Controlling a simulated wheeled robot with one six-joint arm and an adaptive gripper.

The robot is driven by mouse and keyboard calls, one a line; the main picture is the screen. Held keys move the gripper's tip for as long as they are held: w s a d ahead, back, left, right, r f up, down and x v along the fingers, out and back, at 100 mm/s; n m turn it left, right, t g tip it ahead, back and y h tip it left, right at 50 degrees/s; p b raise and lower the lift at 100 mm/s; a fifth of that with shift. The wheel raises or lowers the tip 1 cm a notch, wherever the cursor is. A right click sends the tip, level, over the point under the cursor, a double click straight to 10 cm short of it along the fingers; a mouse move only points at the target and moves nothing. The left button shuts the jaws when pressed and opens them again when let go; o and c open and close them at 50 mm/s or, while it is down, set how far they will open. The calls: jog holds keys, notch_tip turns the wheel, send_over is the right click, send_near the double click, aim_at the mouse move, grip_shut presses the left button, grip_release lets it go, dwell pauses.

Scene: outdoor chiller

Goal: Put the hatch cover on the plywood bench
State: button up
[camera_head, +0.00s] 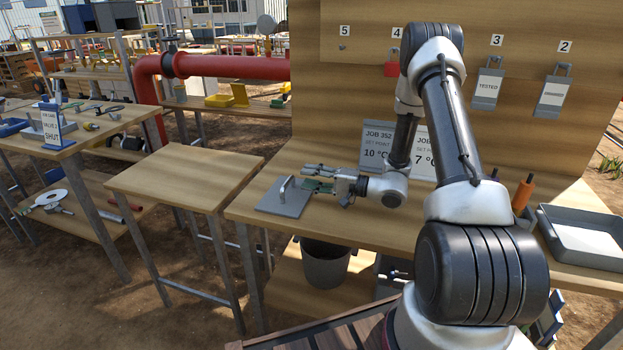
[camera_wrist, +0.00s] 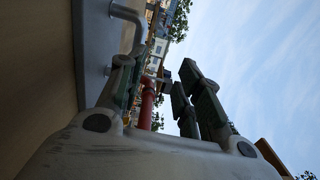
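The hatch cover, a flat grey plate (camera_head: 270,203) with a bar handle, lies on the long wooden workbench (camera_head: 375,231) near its left end. My gripper (camera_head: 308,178) is low over the plate's right part, pointing left toward the handle. In the wrist view its fingers (camera_wrist: 155,78) are apart with nothing between them. A smaller bare wooden bench (camera_head: 185,175) stands left of the workbench; which one is the plywood bench I cannot tell for certain.
Job signs (camera_head: 377,148) stand behind my gripper. A grey tray (camera_head: 590,240) and orange-handled tool (camera_head: 523,193) are at the right. A dark bucket (camera_head: 325,262) sits below. A red pipe (camera_head: 225,67) runs behind the smaller bench, whose top is clear. A tool-covered table (camera_head: 75,140) is far left.

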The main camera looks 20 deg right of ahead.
jog(key=v, duration=0.7)
jog(key=shift+s+d+r, duration=0.1)
jog(key=s+a+r+n+g+h, duration=0.25)
jog(key=s+r+g, duration=0.25)
jog(key=s+r, duration=0.25)
jog(key=s+a+r+n+g+h, duration=0.1)
jog(key=s+a+r+n+g, duration=0.3)
jog(key=s+r+g, duration=0.3)
jog(key=s+d+r+t+h, duration=0.5)
jog(key=s+d+r+h, duration=0.3)
jog(key=s+d+h, duration=0.3)
jog(key=s, duration=0.3)
jog(key=shift+d+r+n+t, duration=0.25)
jog(key=shift+r+n+t, duration=0.1)
jog(key=shift+t, duration=0.05)
jog(key=shift+a, duration=0.1)
